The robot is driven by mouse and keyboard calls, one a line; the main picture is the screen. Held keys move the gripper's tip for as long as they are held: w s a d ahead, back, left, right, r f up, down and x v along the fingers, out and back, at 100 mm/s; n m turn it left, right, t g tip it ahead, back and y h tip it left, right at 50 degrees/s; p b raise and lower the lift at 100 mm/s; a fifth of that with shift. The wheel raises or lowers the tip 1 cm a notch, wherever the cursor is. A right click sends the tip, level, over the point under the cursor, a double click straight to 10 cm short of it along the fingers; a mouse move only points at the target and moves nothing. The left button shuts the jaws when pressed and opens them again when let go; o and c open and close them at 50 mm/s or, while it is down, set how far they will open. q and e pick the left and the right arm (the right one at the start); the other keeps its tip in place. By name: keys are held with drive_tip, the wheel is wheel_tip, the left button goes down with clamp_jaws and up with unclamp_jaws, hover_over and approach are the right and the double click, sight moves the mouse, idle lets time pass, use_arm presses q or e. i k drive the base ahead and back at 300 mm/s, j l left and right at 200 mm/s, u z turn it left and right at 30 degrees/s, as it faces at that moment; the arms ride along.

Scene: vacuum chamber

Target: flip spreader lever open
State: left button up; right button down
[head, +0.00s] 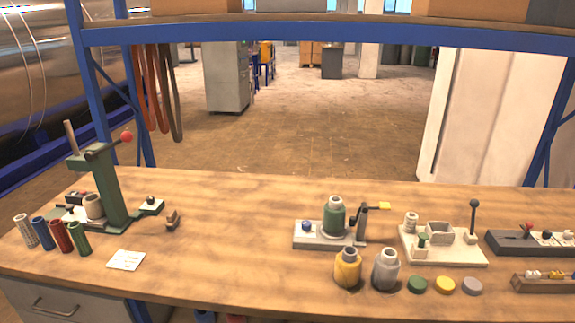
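Several devices with levers stand on the wooden workbench (230,225); I cannot tell for sure which one is the spreader. A cream base plate (445,250) at the right carries a dark upright lever (473,218) with a black knob, plus a small block and posts. Left of it, a white fixture (318,236) holds a green jar (334,215) beside a dark post with a yellow-tipped handle (380,206). At the far left, a green press (108,180) has a lever with a red knob (127,137). Neither of my grippers is in view.
A yellow jar (347,270), a grey jar (385,272) and coloured discs (445,286) stand near the front edge. A dark switch box (530,242) sits far right. The bench middle is clear; a blue shelf beam (300,33) crosses above.

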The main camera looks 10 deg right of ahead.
sight(474, 204)
drive_tip(key=z, duration=1.35)
